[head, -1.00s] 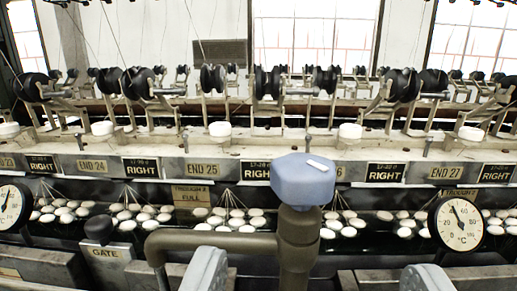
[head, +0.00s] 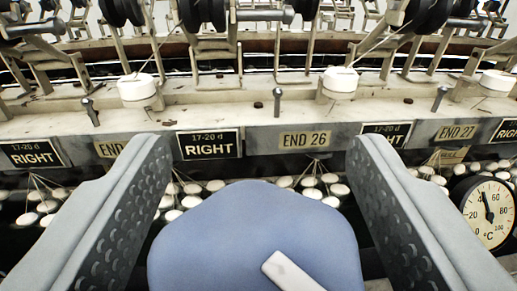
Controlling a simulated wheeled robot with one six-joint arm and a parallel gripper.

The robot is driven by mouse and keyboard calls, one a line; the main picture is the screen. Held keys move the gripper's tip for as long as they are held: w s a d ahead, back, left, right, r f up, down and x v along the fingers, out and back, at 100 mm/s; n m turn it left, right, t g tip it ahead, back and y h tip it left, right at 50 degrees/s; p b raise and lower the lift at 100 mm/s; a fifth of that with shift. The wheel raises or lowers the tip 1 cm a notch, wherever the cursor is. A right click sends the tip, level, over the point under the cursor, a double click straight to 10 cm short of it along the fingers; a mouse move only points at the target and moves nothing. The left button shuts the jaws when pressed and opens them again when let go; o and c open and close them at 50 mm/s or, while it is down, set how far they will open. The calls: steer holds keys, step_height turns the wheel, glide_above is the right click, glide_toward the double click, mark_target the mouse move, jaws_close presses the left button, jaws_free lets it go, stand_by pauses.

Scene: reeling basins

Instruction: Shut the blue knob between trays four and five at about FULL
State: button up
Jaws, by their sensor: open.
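The blue knob (head: 225,235) fills the lower middle of the head view, with a white bar mark (head: 290,272) on its top. My gripper (head: 258,165) is open, with one grey finger on each side of the knob.
A round temperature gauge (head: 488,212) stands close at the right. Behind the knob runs a ledge with an END 26 plate (head: 305,140), white cups (head: 137,87) and short metal pegs (head: 440,98). White cocoons (head: 320,183) float in the dark basin below.

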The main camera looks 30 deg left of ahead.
steer(key=c, duration=1)
steer(key=shift+o, duration=0.2)
steer(key=shift+d+m+t+h, duration=0.1)
steer(key=shift+m+t+h, duration=0.4)
steer(key=shift+m+h, duration=0.6)
steer(key=shift+d+m+t+h, duration=0.1)
steer(key=shift+m+t+h, duration=0.1)
steer(key=shift+m+h, duration=0.7)
steer(key=shift+d+m+t+h, duration=0.1)
steer(key=shift+m+t+h, duration=0.15)
steer(key=shift+h, duration=1.15)
steer(key=shift+d+m+h, duration=0.15)
steer(key=shift+m+h, duration=1)
steer(key=shift+h, duration=0.65)
steer(key=shift+d+m+g+h, duration=0.15)
steer(key=shift+m+g+h, duration=0.2)
steer(key=shift+m+h, duration=0.4)
